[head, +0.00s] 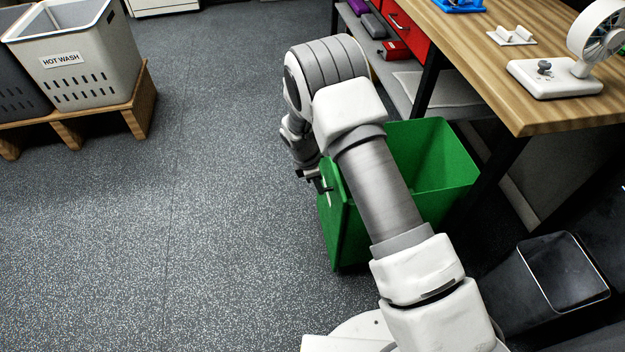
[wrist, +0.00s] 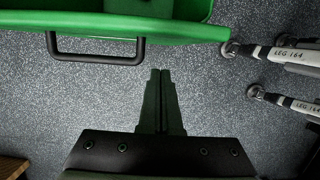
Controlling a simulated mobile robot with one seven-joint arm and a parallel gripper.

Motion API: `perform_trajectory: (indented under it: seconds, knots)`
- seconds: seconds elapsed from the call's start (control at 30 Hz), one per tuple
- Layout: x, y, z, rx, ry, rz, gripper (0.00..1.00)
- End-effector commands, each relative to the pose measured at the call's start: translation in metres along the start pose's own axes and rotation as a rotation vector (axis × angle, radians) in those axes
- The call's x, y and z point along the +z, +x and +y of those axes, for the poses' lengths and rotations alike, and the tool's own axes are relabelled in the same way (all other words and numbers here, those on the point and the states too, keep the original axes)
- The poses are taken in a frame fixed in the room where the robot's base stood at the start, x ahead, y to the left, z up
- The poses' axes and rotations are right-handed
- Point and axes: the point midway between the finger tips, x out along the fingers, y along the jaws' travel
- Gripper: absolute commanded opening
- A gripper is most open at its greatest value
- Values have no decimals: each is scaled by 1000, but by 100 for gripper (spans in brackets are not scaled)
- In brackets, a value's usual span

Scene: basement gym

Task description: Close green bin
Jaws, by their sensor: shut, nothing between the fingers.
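The green bin (head: 440,160) stands on the floor beside the workbench, and its open inside shows from above. My arm crosses over it and hides its middle. In the wrist view, the bin's green edge (wrist: 120,27) runs across the top, with a black bar handle (wrist: 97,59) on it. My gripper (head: 320,185) is at the bin's left side in the head view, partly hidden by my arm. In the wrist view my gripper (wrist: 160,73) is shut and empty, with its fingertips below and right of the handle, apart from it. Floor shows around the fingertips.
The wooden workbench (head: 500,70) stands right of the bin, and a dark wastebasket (head: 520,290) is at lower right. A white "HOT WASH" basket (head: 85,60) sits on a wooden stand (head: 140,105) at upper left. The floor left of the bin is clear.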

Motion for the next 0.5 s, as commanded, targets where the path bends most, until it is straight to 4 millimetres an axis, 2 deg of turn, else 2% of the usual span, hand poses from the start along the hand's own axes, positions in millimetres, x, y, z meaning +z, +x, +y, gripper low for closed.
perform_trajectory:
  seconds: [0.03,0.2,0.5]
  knots:
    - [11,1,2,4,7,0,0]
    - [27,4,1,3,6,0,0]
    - [31,4,1,3,3,0,0]
